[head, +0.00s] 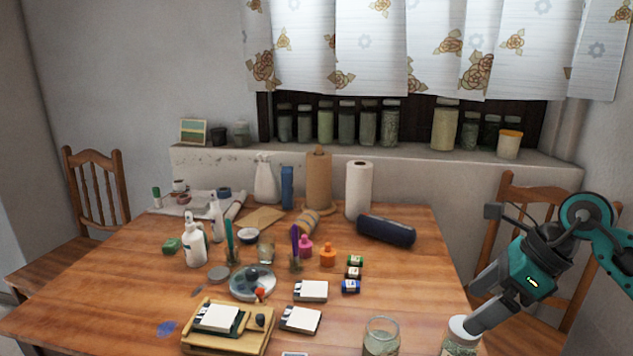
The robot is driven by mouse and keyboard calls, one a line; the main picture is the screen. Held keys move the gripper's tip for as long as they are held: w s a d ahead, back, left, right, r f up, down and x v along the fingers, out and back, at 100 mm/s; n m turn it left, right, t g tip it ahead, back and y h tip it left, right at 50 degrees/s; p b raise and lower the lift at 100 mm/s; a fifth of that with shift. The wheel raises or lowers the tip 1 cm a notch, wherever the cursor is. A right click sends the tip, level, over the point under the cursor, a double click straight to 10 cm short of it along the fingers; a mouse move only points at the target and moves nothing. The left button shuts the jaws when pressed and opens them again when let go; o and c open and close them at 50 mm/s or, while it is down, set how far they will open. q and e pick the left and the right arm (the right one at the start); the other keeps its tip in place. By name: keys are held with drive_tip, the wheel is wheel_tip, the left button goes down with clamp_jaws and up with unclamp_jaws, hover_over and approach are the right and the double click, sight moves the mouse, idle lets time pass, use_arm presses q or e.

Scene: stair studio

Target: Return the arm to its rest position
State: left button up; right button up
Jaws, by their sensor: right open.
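My right arm comes in from the right edge, with a teal and dark grey wrist. Its right gripper (474,306) is open, its fingers pointing down and left over the table's right front edge. The lower fingertip is close to the white lid of a glass jar (460,340); I cannot tell whether it touches. No object shows between the fingers. My left gripper is not in view.
A wooden chair (530,215) stands at the right, behind my arm.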

drive_tip(key=s+a+m+t+y+p, duration=0.2)
drive_tip(key=a+m+t+y, duration=0.5)
drive_tip(key=a+m+y, duration=0.75)
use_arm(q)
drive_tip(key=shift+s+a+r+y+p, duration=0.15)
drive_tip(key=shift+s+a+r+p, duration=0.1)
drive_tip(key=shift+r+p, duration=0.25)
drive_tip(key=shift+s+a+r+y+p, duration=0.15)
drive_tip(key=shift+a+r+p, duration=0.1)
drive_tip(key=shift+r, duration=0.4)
use_arm(e)
drive_tip(key=s+f+m+h, duration=0.4)
drive_tip(key=f+m+h, duration=0.2)
drive_tip(key=m, duration=0.4)
drive_tip(key=s+d+f+m+h, duration=0.1)
drive_tip(key=s+f+m+h, duration=0.3)
drive_tip(key=f+m, duration=0.5)
drive_tip(key=s+d+f+m+t+h, duration=0.1)
drive_tip(key=s+f+m+h, duration=0.4)
drive_tip(key=m, duration=0.5)
wheel_tip(320, 180, down, 3)
drive_tip(key=h, duration=0.3)
drive_tip(key=shift+d+r+m, duration=0.2)
drive_tip(key=shift+m, duration=0.15)
